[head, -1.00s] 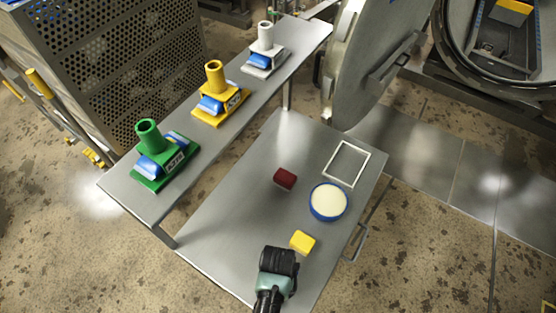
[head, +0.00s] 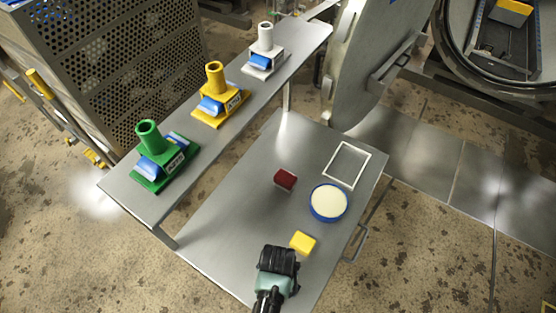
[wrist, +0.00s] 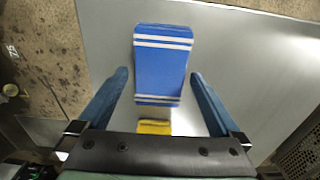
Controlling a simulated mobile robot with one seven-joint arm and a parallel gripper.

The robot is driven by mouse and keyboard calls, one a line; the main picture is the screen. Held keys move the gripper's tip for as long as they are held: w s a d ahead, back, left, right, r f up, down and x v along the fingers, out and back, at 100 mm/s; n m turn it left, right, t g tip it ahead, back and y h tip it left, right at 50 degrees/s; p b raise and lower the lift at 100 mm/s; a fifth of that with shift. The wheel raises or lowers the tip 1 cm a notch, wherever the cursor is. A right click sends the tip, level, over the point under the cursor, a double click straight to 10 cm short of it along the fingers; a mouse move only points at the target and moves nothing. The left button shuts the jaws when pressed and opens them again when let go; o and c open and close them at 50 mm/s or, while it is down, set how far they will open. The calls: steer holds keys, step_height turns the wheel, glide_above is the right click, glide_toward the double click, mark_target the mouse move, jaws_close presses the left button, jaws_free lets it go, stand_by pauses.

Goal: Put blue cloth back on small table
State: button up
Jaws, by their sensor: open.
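The blue cloth (wrist: 162,65) shows in the wrist view, a flat blue piece with white stripes near its two ends. It appears between and partly beyond the fingertips of my gripper (wrist: 160,76), over the grey top of the small table (wrist: 245,60). My gripper is open, with a finger on each side of the cloth and visible gaps. In the head view my gripper (head: 278,262) is above the near end of the small table (head: 230,215) and hides the cloth. I cannot tell the height between fingertips and cloth.
A yellow block (head: 303,243) lies close to my gripper. A blue-rimmed round dish (head: 328,202), a dark red block (head: 285,179) and a white square frame (head: 348,164) are farther up the table. A longer bench (head: 135,195) with green, yellow and white stands runs along the left.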

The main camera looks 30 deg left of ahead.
step_height(320, 180, up, 11)
steer(key=shift+f, duration=0.15)
steer(key=w+a+r+t+y, duration=0.1)
steer(key=w+r+t, duration=0.5)
steer(key=w+r, duration=0.7)
steer(key=w+d+r+t, duration=0.1)
steer(key=w+r+t, duration=0.25)
steer(key=r, duration=0.45)
steer(key=w+d+r+t+y, duration=0.1)
steer(key=w+r+t, duration=0.1)
steer(key=w+r, duration=0.35)
steer(key=w+d+r+t, duration=0.1)
steer(key=w+r+t, duration=0.15)
steer(key=r, duration=0.65)
steer(key=s+d+r+t, duration=0.25)
steer(key=r+t, duration=0.35)
steer(key=r, duration=1)
steer(key=s+d+r+t+h, duration=0.1)
steer(key=s+r, duration=0.4)
steer(key=r, duration=0.5)
steer(key=s+d+r+t+h, duration=0.1)
steer(key=s+d+r+t, duration=0.3)
steer(key=r, duration=0.5)
steer(key=shift+s+r+t, duration=0.35)
steer(key=shift+s+t, duration=0.85)
